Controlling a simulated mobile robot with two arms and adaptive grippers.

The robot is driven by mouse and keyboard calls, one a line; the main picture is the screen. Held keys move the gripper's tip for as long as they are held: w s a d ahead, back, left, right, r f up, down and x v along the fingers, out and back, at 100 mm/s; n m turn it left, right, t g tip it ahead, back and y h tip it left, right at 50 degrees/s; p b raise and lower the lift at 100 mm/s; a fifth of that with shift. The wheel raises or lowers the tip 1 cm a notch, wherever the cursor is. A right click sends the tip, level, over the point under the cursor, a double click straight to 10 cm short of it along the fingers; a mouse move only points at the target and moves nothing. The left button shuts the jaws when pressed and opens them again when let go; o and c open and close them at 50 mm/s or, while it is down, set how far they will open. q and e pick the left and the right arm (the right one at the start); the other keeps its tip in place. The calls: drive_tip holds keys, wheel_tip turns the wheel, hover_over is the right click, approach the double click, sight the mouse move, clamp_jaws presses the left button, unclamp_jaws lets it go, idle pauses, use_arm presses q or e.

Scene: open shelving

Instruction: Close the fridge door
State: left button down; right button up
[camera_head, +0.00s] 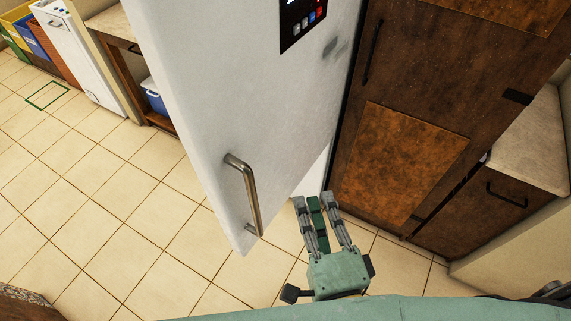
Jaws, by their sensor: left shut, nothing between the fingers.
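The white fridge door (215,110) fills the middle of the head view, with a metal bar handle (247,195) low on its face. A dark control panel (302,20) is at its top. The door appears to stand ajar; a white strip (314,178) shows beyond its lower right edge. My left gripper (318,202) is shut and empty, just right of the door's lower edge and to the right of the handle. I cannot tell whether it touches the door. My right gripper is not in view.
Brown cabinets (405,160) stand close on the right, beside a pale counter (530,140). Open tiled floor (100,210) lies to the left. A blue cooler (155,97) sits on a low shelf, and a white appliance (85,60) and coloured bins (30,35) are beyond.

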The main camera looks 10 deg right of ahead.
use_arm(q)
drive_tip(key=w+a+p, duration=0.1)
drive_tip(key=w+a, duration=0.3)
drive_tip(key=w, duration=0.9)
drive_tip(key=shift+p, duration=0.35)
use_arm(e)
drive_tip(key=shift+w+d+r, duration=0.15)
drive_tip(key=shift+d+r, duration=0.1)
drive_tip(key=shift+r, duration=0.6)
use_arm(q)
drive_tip(key=shift+w+a+r, duration=0.1)
drive_tip(key=shift+a, duration=0.05)
